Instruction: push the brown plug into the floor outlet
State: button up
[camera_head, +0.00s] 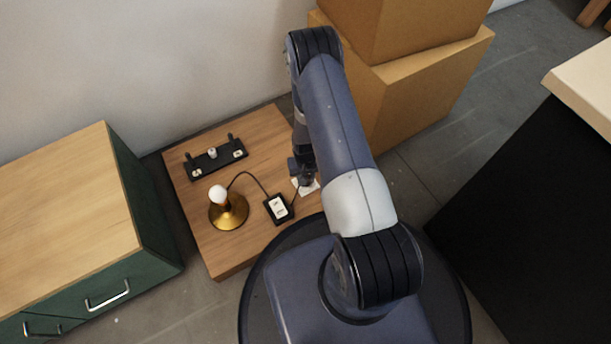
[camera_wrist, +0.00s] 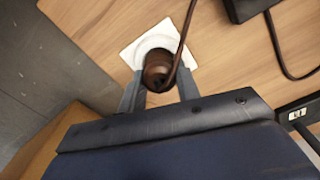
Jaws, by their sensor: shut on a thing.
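The brown plug (camera_wrist: 156,68) sits between the two fingers of my gripper (camera_wrist: 160,80) in the wrist view, and the fingers are shut on it. A brown cord rises from the plug towards the top of the frame. The floor outlet, a white square plate with a round middle (camera_wrist: 131,52), lies right under the plug. The plug overlaps the round middle; I cannot tell how deep it sits. In the head view the outlet plate (camera_head: 311,188) shows at the right edge of the wooden board, with my gripper (camera_head: 304,180) over it and the plug hidden.
A black switch box (camera_head: 278,208) is joined by a cord to a brass lamp (camera_head: 228,212) with a white bulb. A black strip with posts (camera_head: 217,158) lies behind. Cardboard boxes (camera_head: 420,95) stand at the right, a green cabinet (camera_head: 100,240) at the left.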

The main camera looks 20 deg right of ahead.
jog(key=shift+f, duration=0.15)
dwell(0.6)
jog(key=o, duration=1)
jog(key=shift+o, duration=0.2)
notch_tip(320, 180, up, 11)
jog(key=p, duration=0.4)
jog(key=shift+f, duration=0.1)
notch_tip(320, 180, down, 11)
jog(key=b, duration=0.4)
jog(key=shift+b, duration=0.3)
jog(key=shift+r+p, duration=0.3)
jog(key=shift+p, duration=0.05)
